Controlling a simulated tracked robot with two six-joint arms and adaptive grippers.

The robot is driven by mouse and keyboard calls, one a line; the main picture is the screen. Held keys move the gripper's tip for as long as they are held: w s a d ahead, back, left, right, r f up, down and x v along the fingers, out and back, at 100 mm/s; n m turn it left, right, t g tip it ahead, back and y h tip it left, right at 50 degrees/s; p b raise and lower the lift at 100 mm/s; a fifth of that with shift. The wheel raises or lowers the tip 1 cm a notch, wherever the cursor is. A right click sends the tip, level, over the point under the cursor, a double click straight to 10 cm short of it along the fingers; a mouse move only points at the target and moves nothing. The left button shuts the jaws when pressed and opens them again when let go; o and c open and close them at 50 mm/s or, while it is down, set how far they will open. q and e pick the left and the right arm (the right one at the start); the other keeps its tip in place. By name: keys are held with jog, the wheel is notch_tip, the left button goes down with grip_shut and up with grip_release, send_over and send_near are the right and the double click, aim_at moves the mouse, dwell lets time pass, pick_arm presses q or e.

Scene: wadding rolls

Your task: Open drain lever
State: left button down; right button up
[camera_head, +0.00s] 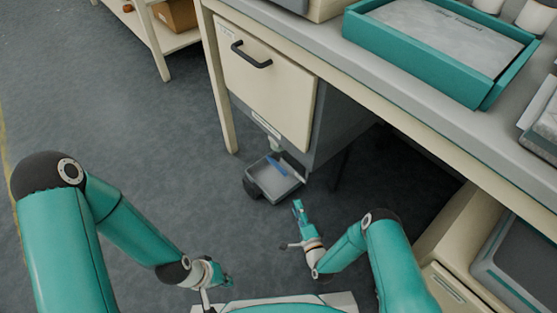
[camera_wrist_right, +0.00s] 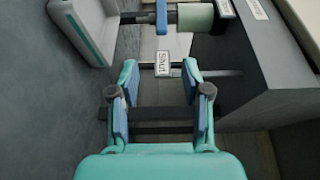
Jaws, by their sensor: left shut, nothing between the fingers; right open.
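A blue lever (camera_wrist_right: 161,17) stands out from a dark pipe with a pale green collar (camera_wrist_right: 195,17) in the right wrist view. A small white lettered tag (camera_wrist_right: 163,64) sits below the lever there. In the head view a blue part (camera_head: 276,165) shows above the grey tray (camera_head: 285,190) under the cabinet. My right gripper (camera_head: 298,207) is open and empty, just in front of the tray. Its two fingers (camera_wrist_right: 160,75) are spread below the lever, with the tag between or beyond their tips. My left gripper (camera_head: 229,282) is shut and empty, low near my base, far from the lever.
A cream drawer front (camera_head: 262,85) with a black handle hangs above the tray. A dark grey housing wall (camera_wrist_right: 260,65) stands close right of my right fingers. The bench (camera_head: 390,85) carries a teal tray (camera_head: 480,90). Floor to the left is clear.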

aim_at(282, 171)
jog(key=b+x, duration=0.3)
jog(key=x, duration=0.5)
jog(key=b+x, duration=0.3)
jog(key=x, duration=0.5)
jog(key=shift+a+f+b, duration=0.2)
jog(key=shift+a+b, duration=0.05)
jog(key=shift+b, duration=0.1)
jog(key=shift+w+a+r, duration=0.15)
jog(key=shift+w, duration=0.4)
jog(key=shift+c, duration=0.3)
grip_shut()
